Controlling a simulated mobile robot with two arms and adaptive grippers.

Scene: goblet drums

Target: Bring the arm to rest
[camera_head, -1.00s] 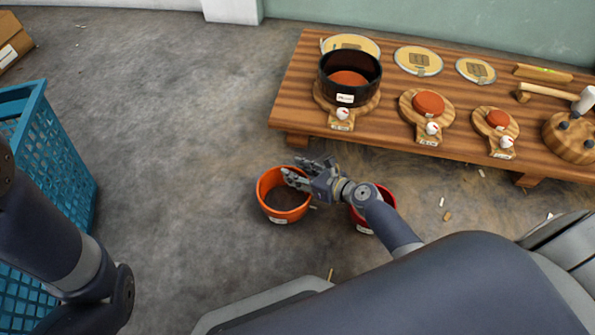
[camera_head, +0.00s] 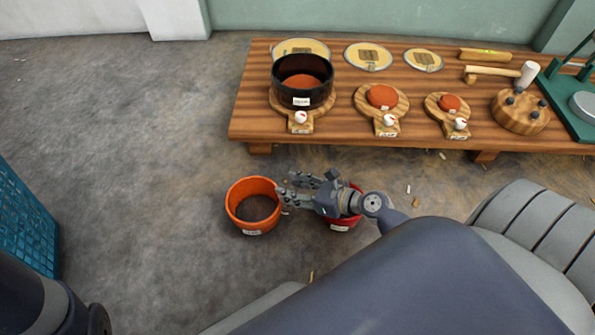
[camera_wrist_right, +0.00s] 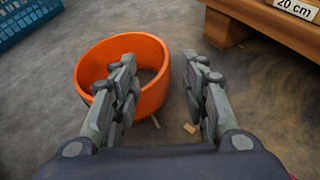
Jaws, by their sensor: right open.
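My right gripper (camera_head: 290,190) is open and empty in the head view. It is above the floor between an orange pot (camera_head: 252,207) and a red pot (camera_head: 343,222). My right wrist covers part of the red pot.
A low wooden table (camera_head: 250,110) stands ahead with a black pot (camera_head: 303,78), round wooden boards, discs and a mallet (camera_head: 528,72). A blue basket (camera_head: 25,220) is at the left. The floor left of the orange pot is clear.

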